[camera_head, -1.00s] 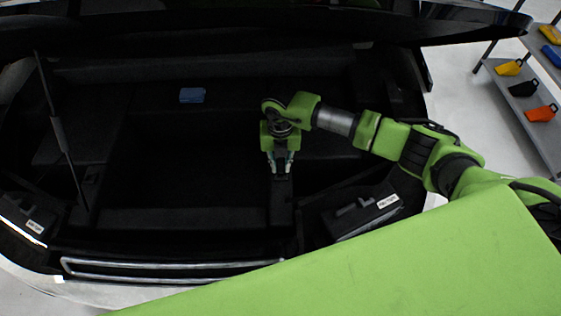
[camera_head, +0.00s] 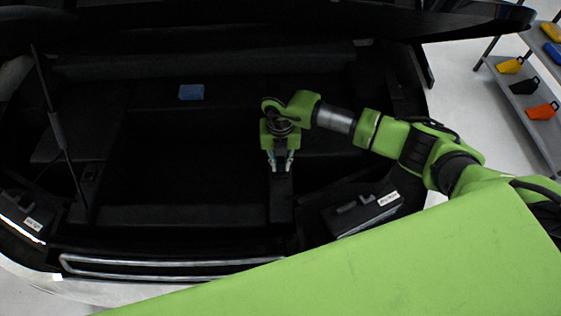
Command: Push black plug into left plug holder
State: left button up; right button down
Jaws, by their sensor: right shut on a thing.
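My right gripper (camera_head: 280,168) reaches into the dark car trunk and points down at the upper end of a black raised strip (camera_head: 281,205) right of the trunk's middle. Its fingers are shut on a small dark thing, likely the black plug, which hardly stands out from the black trunk. I cannot tell whether the plug touches the strip or sits in a holder. A small dark fitting (camera_head: 89,172) shows on the left side of the trunk; I cannot tell if it is the left plug holder. My left gripper is not in view.
A blue block (camera_head: 191,92) lies on the rear ledge. A black case (camera_head: 361,211) with a white label is right of the strip. The raised lid (camera_head: 270,22) hangs above and a strut (camera_head: 62,135) stands at left. A shelf with colored bins (camera_head: 541,111) is at far right.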

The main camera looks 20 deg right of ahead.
jog(key=shift+f+b, duration=0.75)
jog(key=shift+b, duration=0.05)
dwell(1.1)
jog(key=shift+s+f, duration=0.15)
dwell(1.4)
jog(key=c, duration=1.8)
grip_release()
notch_tip(320, 180, up, 12)
